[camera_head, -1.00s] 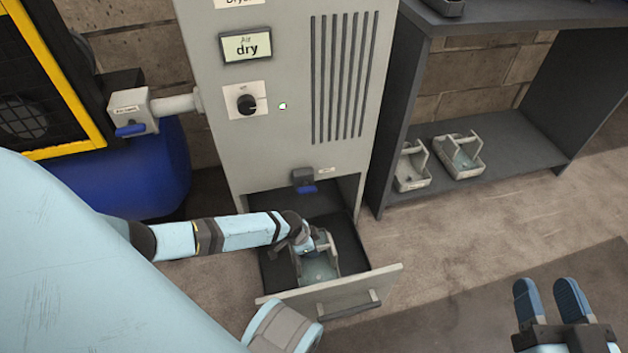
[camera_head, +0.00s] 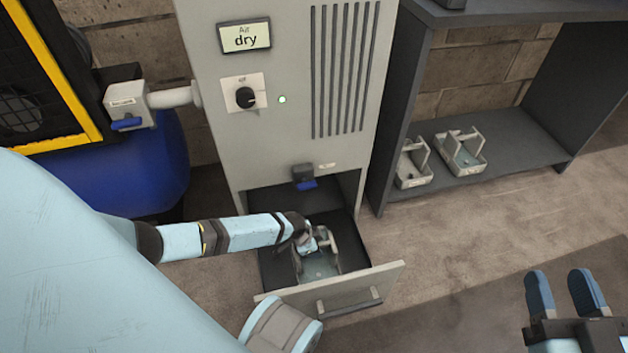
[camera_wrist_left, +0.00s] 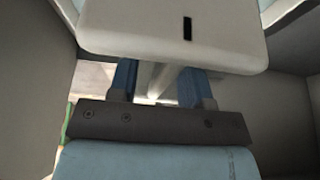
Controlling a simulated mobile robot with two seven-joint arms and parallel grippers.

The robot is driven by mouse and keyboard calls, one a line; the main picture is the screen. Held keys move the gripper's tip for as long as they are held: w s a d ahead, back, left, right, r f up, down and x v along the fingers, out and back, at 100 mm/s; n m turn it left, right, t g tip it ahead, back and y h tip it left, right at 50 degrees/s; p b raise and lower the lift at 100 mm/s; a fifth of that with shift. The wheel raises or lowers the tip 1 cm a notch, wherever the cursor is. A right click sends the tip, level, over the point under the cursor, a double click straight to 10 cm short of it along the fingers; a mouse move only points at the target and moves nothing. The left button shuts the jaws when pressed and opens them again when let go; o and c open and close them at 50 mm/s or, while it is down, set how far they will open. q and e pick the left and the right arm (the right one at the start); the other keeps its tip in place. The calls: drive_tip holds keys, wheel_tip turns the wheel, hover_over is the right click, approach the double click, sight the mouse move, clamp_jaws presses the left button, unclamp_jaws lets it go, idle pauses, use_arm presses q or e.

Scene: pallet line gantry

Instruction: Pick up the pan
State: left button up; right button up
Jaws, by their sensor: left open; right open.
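The pan (camera_head: 320,266) is a small light-grey tray with a raised handle and teal inside. It sits in the pulled-out drawer (camera_head: 338,292) at the bottom of the grey dryer cabinet. My left gripper (camera_head: 308,244) is down in the drawer at the pan's handle, and its wrist partly hides the pan. In the left wrist view its blue fingers (camera_wrist_left: 158,84) stand apart, with a pale bar showing between them; contact cannot be told. My right gripper (camera_head: 560,284) is open and empty over the floor at the lower right.
The cabinet (camera_head: 290,160) rises behind the drawer, with a blue-handled valve (camera_head: 304,178) above it. A dark shelf (camera_head: 515,140) at right holds two similar pans (camera_head: 461,154). A blue tank (camera_head: 140,170) stands at left. Floor between drawer and right gripper is clear.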

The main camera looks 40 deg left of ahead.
use_arm(q)
clamp_jaws()
drive_tip(key=shift+r, duration=0.2)
